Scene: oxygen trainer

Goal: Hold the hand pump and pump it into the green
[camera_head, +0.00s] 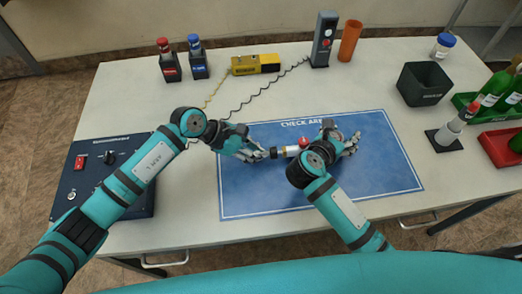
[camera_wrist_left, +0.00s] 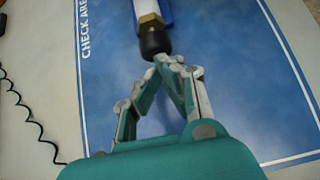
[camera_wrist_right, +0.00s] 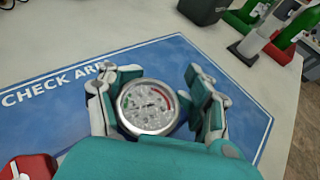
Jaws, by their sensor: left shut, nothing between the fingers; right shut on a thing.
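The hand pump (camera_head: 287,151) lies over the blue check mat (camera_head: 240,193), with a white body, red part and black end. Its black end and brass collar (camera_wrist_left: 150,20) show in the left wrist view. My left gripper (camera_head: 262,155) is shut and empty, its fingertips (camera_wrist_left: 179,64) right at the black end; I cannot tell if they touch. My right gripper (camera_head: 350,146) is shut on a round gauge (camera_wrist_right: 147,106), seen between its fingers in the right wrist view. The dial has a red arc on the right and some green at left; the needle is unclear.
A control box (camera_head: 85,192) stands at left. At the back are two capped bottles (camera_head: 198,68), a yellow device (camera_head: 256,64), a grey unit (camera_head: 323,40) and an orange cup (camera_head: 350,41). A dark bin (camera_head: 424,84) and green bottles (camera_head: 494,89) stand right. The mat's right part is clear.

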